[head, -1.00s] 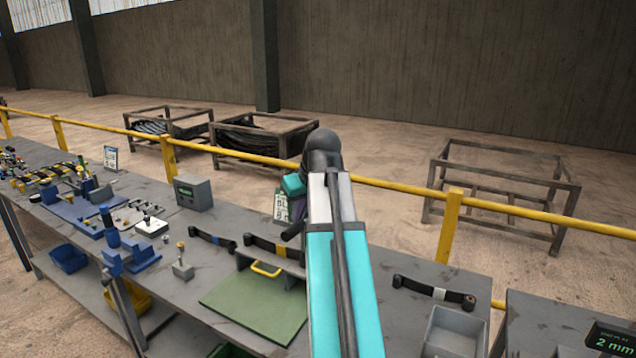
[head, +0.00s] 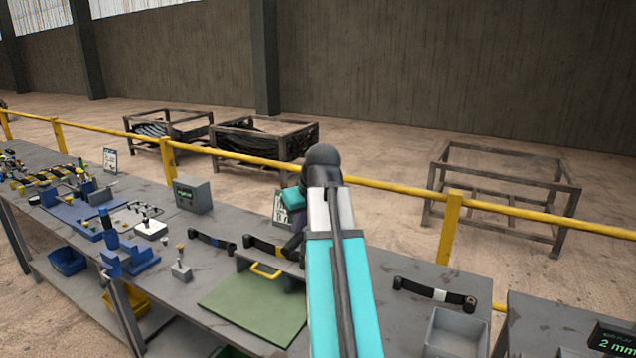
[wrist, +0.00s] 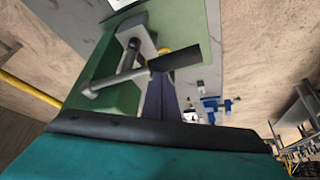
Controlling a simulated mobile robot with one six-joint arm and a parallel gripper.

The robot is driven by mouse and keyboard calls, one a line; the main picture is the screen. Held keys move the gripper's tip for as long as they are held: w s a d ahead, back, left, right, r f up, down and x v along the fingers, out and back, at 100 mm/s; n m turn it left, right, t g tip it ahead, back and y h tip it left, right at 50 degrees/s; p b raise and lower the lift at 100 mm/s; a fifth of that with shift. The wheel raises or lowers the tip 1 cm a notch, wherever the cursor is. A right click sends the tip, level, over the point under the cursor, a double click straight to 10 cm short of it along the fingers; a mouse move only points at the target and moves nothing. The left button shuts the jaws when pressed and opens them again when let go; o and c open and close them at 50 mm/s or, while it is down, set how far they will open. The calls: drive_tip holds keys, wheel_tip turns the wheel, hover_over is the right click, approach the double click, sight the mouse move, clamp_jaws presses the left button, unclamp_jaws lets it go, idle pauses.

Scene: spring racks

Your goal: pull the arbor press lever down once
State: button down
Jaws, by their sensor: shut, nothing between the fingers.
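In the wrist view, the arbor press has a dark green body (wrist: 112,82) on the left. Its lever (wrist: 122,79) is a grey rod that ends in a black grip (wrist: 177,57). My gripper (wrist: 159,88) shows as tapered purple fingers, shut and empty, just below the grip in the picture. The finger ends meet the grip's outline; I cannot tell whether they touch it. In the head view, my teal arm hides the press and most of my gripper.
A grey bin (head: 455,332) and a black strap-like part (head: 435,293) lie right of my arm. A yellow rail (head: 385,187) runs behind the bench.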

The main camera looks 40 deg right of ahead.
drive_tip(key=shift+s+a+f, duration=0.1)
drive_tip(key=shift+f, duration=0.65)
drive_tip(key=shift+r, duration=0.1)
drive_tip(key=shift+w+d+r+p, duration=0.2)
drive_tip(key=shift+d+r+p, duration=0.15)
drive_tip(key=shift+r, duration=0.2)
drive_tip(key=shift+w+d+r+p, duration=0.1)
drive_tip(key=shift+d+r+p, duration=0.15)
drive_tip(key=shift+r+p, duration=0.45)
drive_tip(key=shift+w+d+r+p, duration=0.1)
drive_tip(key=shift+d+r+p, duration=0.2)
drive_tip(key=shift+r, duration=0.7)
drive_tip(key=shift+w+d+r+p, duration=0.1)
drive_tip(key=shift+d+r+p, duration=0.1)
drive_tip(key=shift+r+p, duration=0.5)
drive_tip(key=shift+s+r, duration=0.1)
drive_tip(key=shift+r, duration=0.05)
drive_tip(key=shift+s+a+r+p, duration=0.2)
drive_tip(key=shift+a+p, duration=0.05)
drive_tip(key=shift+a, duration=0.5)
drive_tip(key=shift+s+a+r+p, duration=0.15)
drive_tip(key=shift+a+r+p, duration=0.05)
drive_tip(key=shift+a, duration=0.5)
drive_tip(key=s+a+r, duration=0.2)
drive_tip(key=a+r, duration=0.1)
drive_tip(key=a, duration=0.5)
drive_tip(key=shift+s+a, duration=0.25)
drive_tip(key=shift+a, duration=0.1)
drive_tip(key=shift+r, duration=0.1)
